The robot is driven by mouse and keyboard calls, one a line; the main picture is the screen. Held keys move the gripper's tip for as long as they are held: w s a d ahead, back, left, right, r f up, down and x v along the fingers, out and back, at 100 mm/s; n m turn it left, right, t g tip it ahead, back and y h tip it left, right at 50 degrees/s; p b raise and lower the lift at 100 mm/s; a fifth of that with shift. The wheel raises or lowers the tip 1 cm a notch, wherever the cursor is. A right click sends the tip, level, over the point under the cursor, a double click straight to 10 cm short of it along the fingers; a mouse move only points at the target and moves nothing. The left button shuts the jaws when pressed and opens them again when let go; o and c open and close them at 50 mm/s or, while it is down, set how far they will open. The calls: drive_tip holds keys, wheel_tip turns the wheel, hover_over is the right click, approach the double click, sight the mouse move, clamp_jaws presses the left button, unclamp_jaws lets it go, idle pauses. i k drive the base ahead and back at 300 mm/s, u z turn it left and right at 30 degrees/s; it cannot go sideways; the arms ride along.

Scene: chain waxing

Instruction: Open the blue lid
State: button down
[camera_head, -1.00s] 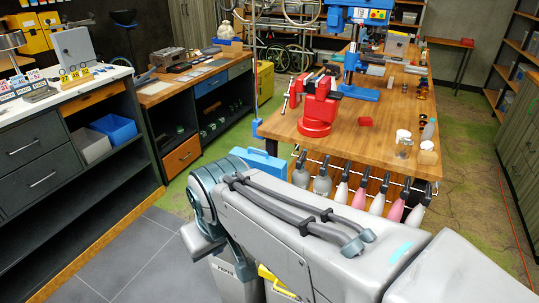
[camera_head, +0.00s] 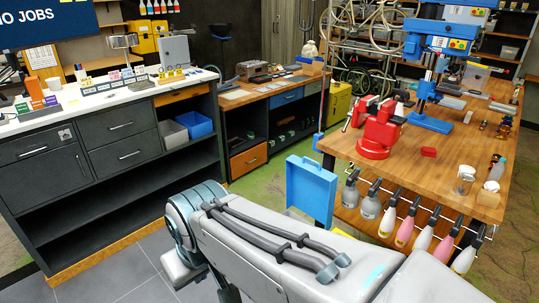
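The blue lid (camera_head: 311,192) is a flat rectangular panel with a raised rim. It stands nearly upright in front of the left end of the wooden workbench, just beyond my arm. Whatever it belongs to lies hidden below, behind my arm. My arm crosses the lower middle of the picture, with its joint to the left of the lid. My gripper is out of view, so I cannot see whether it touches the lid.
The wooden workbench (camera_head: 455,150) at the right carries a red vise (camera_head: 378,132) and several small items. Bottles hang along its front edge. A dark cabinet (camera_head: 122,150) with a white top stands at the left. Grey floor (camera_head: 110,270) is clear at lower left.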

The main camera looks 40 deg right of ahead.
sight(312, 189)
drive_tip(key=u, duration=0.25)
drive_tip(key=i, duration=0.8)
drive_tip(key=z, duration=2.3)
drive_tip(key=i, duration=0.5)
drive_tip(key=z, duration=0.05)
